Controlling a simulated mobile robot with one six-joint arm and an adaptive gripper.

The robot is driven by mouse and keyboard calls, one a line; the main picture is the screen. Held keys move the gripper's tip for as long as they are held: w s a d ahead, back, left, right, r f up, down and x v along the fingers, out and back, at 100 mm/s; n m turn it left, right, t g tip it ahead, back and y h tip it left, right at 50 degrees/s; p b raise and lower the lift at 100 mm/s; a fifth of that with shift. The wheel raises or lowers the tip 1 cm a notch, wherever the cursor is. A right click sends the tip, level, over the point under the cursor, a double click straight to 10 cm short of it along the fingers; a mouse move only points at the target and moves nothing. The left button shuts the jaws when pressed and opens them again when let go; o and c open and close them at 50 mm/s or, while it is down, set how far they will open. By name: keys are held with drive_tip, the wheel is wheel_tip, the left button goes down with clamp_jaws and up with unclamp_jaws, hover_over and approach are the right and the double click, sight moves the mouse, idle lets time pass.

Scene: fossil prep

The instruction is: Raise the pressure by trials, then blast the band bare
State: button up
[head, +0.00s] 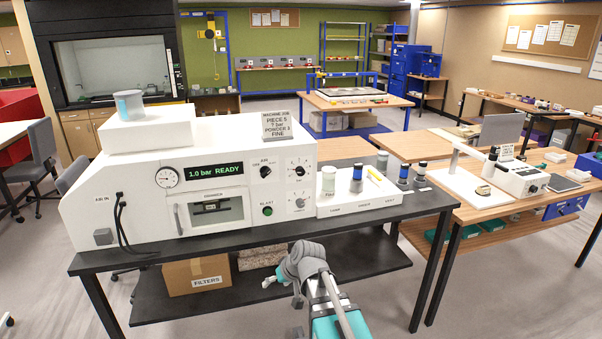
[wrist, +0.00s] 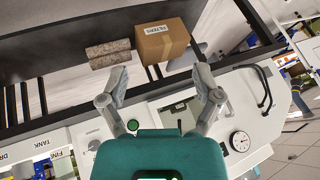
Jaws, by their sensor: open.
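The white blasting machine (head: 150,200) stands on a dark bench. Its display (head: 214,171) reads "1.0 bar READY", beside a round gauge (head: 167,177). A placard (head: 276,126) reads "MACHINE JOB PIECE 5 ? bar POWDER 1 FINE". A black AIR knob (head: 265,172), an upper dial (head: 299,170), a lower dial (head: 299,202) and the green BLAST button (head: 267,211) are on the front. Something small shows dimly in the window (head: 212,207); its band cannot be made out. My gripper (wrist: 160,78) is open and empty, in front of the bench and apart from the controls.
Powder jars (head: 356,180) stand on a white labelled tray (head: 350,203) right of the machine. A FILTERS box (head: 197,275) sits on the lower shelf (head: 340,258). A wooden side table (head: 490,212) holds a small white instrument (head: 522,178). Floor at the front right is clear.

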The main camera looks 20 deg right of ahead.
drive_tip(key=w+d+r+t+y, duration=0.1)
drive_tip(key=w+r+t+y, duration=0.1)
drive_tip(key=w+r+t, duration=0.5)
drive_tip(key=m+t+h+p, duration=0.1)
drive_tip(key=m+t+h, duration=0.55)
drive_tip(key=m, duration=0.25)
approach(301, 172)
drive_tip(key=s, duration=0.3)
drive_tip(key=shift+s+r+g, duration=0.15)
drive_tip(key=shift+g, duration=0.1)
drive_tip(key=w, duration=1.3)
drive_tip(key=shift+w, duration=0.4)
drive_tip(key=c, duration=1.1)
drive_tip(key=shift+c, duration=0.2)
